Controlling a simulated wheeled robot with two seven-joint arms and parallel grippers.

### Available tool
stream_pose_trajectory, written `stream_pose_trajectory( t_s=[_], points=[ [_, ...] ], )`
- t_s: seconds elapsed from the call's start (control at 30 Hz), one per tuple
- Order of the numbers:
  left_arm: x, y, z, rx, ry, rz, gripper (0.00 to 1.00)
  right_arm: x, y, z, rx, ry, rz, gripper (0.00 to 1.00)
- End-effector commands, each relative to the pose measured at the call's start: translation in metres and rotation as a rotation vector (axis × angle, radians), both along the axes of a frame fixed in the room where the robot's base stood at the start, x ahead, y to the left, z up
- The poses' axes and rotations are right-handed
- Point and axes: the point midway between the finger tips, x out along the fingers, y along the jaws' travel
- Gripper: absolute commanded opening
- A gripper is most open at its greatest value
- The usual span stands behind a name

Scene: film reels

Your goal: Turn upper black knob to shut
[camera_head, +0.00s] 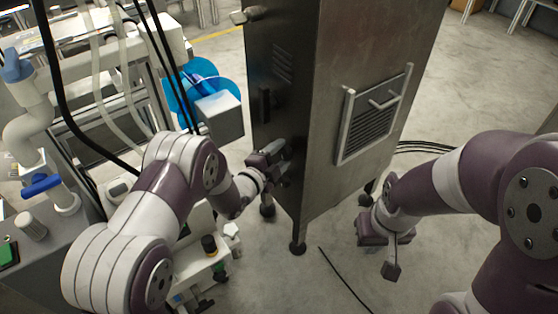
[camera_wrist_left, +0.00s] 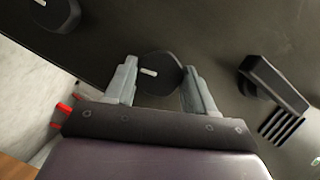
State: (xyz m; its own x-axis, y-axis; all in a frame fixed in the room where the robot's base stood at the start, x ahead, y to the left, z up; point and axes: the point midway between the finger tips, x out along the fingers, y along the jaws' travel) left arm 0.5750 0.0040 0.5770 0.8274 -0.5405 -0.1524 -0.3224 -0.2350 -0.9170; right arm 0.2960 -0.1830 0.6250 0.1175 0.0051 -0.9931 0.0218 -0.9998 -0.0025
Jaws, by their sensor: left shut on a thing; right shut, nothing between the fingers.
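The upper black knob (camera_wrist_left: 165,70) is on the dark cabinet face, between the two grey fingers of my left gripper (camera_wrist_left: 160,78) in the left wrist view. The gripper is shut on it. A short white mark on the knob lies nearly level in that picture. A second black knob (camera_wrist_left: 57,14), also with a white mark, sits at the top left corner of that view. In the head view my left gripper (camera_head: 274,166) is at the lower part of the cabinet's dark face, hiding much of the knob. My right gripper (camera_head: 390,254) is shut and empty, low to the right.
The tall metal cabinet (camera_head: 330,185) stands in the middle with a vented panel (camera_head: 372,120) on its right side. A black handle (camera_wrist_left: 272,85) is beside the held knob. A blue-and-grey device (camera_head: 218,110) and bench equipment crowd the left. Cables lie on the floor.

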Motion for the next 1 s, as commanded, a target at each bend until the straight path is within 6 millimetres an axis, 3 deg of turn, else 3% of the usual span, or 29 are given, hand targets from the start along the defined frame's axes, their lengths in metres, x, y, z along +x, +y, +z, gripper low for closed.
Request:
stream_pose_trajectory(
  t_s=[0.1, 0.4, 1.0],
  points=[
    [-0.001, 0.0, -0.005, 0.048, -0.063, -0.001, 0.24, 0.0, 0.0, -0.012, 0.0, 0.0, 0.0, 0.0],
    [-0.001, 0.0, -0.004, 0.132, -0.176, -0.001, 0.24, 0.0, 0.0, -0.024, 0.0, 0.0, 0.0, 0.0],
    [-0.001, -0.001, -0.003, 0.16, -0.215, -0.002, 0.24, 0.0, 0.0, -0.027, 0.0, 0.0, 0.0, 0.0]
  ],
)
